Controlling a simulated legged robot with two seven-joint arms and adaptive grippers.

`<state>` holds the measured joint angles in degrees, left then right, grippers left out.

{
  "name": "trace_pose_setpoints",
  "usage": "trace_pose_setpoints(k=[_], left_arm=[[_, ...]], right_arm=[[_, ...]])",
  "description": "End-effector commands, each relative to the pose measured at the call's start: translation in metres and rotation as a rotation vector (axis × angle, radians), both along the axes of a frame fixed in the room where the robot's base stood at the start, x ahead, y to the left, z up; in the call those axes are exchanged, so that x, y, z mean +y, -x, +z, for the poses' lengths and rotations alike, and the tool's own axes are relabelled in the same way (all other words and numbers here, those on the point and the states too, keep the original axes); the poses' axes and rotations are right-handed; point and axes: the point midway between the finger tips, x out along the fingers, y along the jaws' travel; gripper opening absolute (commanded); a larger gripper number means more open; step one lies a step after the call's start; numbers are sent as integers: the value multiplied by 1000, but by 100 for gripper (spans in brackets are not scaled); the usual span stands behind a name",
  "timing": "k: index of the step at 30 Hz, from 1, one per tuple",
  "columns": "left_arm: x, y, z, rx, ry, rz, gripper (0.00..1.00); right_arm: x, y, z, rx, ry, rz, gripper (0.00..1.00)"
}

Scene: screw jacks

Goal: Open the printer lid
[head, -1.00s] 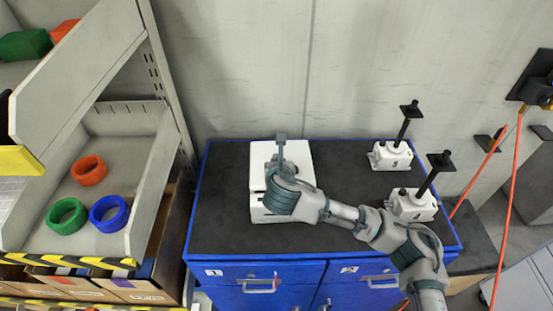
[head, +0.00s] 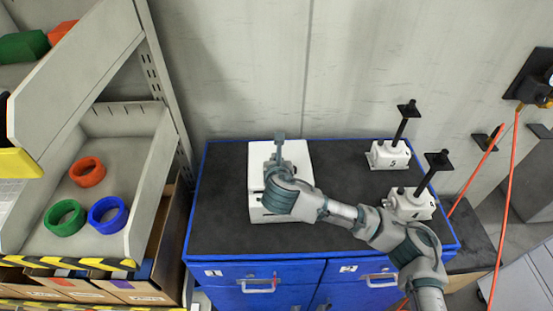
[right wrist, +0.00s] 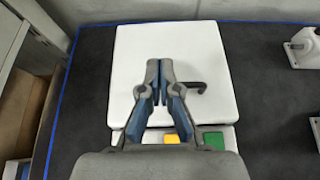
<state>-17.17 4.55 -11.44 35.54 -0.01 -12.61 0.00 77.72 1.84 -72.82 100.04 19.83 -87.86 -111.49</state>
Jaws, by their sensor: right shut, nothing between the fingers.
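The white printer (head: 298,160) stands on the dark top of a blue cabinet. Its lid (right wrist: 203,50) lies flat and looks closed in the right wrist view. A dark hooked handle (right wrist: 195,87) shows on the lid, just right of my fingertips. My right gripper (head: 279,140) is over the printer, and it also shows in the right wrist view (right wrist: 158,72). Its fingers are together and empty; I cannot tell whether they touch the lid or handle. Yellow (right wrist: 172,139) and green (right wrist: 213,141) buttons show at the printer's front. My left gripper is not in view.
Two white screw jacks, one farther back (head: 390,154) and one nearer (head: 410,204), stand at the cabinet's right. A shelf with green (head: 65,218), blue (head: 108,214) and orange (head: 87,171) rings is at left. The cabinet top (head: 225,195) is bare left of the printer.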

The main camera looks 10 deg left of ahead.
Motion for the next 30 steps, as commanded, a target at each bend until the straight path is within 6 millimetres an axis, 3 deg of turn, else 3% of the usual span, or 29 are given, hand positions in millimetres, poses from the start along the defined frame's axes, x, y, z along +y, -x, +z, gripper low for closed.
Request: trace_pose_setpoints(k=[14,30], left_arm=[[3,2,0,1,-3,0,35],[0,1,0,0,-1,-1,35]], right_arm=[[-2,3,2,-1,-2,0,0],[-26,89,49,-1,-1,3,0]])
